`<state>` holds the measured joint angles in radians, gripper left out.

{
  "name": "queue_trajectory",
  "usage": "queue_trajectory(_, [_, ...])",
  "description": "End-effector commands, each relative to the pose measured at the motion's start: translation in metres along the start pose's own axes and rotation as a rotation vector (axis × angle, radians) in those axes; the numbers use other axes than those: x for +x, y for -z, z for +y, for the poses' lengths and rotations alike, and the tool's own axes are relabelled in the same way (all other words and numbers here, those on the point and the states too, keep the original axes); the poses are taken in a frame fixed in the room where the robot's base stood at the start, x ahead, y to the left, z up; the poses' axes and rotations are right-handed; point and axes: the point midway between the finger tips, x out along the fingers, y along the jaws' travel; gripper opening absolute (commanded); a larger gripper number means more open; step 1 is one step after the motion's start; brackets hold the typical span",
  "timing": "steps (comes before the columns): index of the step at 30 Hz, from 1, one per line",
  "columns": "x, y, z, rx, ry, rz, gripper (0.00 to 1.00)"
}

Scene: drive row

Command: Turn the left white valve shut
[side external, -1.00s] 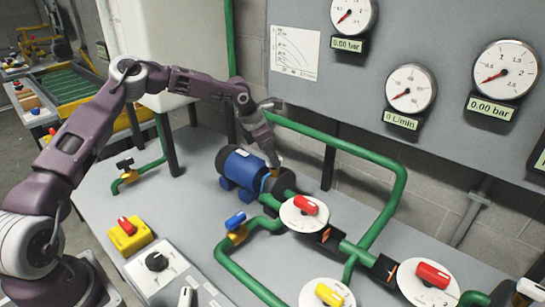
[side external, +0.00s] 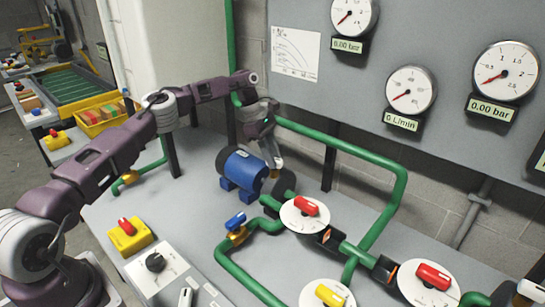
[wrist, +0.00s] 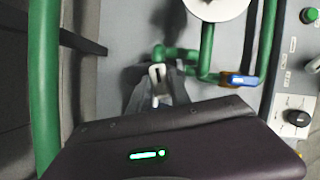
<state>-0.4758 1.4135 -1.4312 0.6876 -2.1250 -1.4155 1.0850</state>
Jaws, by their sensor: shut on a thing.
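My gripper (side external: 274,164) points down at the front end of the blue pump (side external: 240,169) in the side view. In the wrist view my gripper (wrist: 157,98) is shut, with a small white piece (wrist: 157,72) between its fingertips.
A blue-handled valve (side external: 236,220) stands close by on the green pipe. A white disc with a red handle (side external: 306,206) is to the right. A yellow handle (side external: 329,295) and another red one (side external: 433,275) lie nearer. A green pipe (side external: 345,146) rises behind.

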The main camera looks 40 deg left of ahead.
Motion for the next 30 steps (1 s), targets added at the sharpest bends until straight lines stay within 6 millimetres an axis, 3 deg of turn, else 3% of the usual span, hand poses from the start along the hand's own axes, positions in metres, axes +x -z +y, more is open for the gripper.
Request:
queue_trajectory(20, [-0.0005,-0.0004,0.0002,0.051,0.021,0.002,0.0])
queue_trajectory(21, [-0.0005,-0.0004,0.0002,0.051,0.021,0.002,0.29])
queue_trajectory(23, [-0.0004,-0.0004,0.0002,0.05,0.02,0.002,0.41])
queue_trajectory(24, [-0.0004,-0.0003,0.0002,0.05,0.02,0.002,0.45])
queue_trajectory(30, [-0.0002,-0.0002,0.0003,0.05,0.02,0.002,0.45])
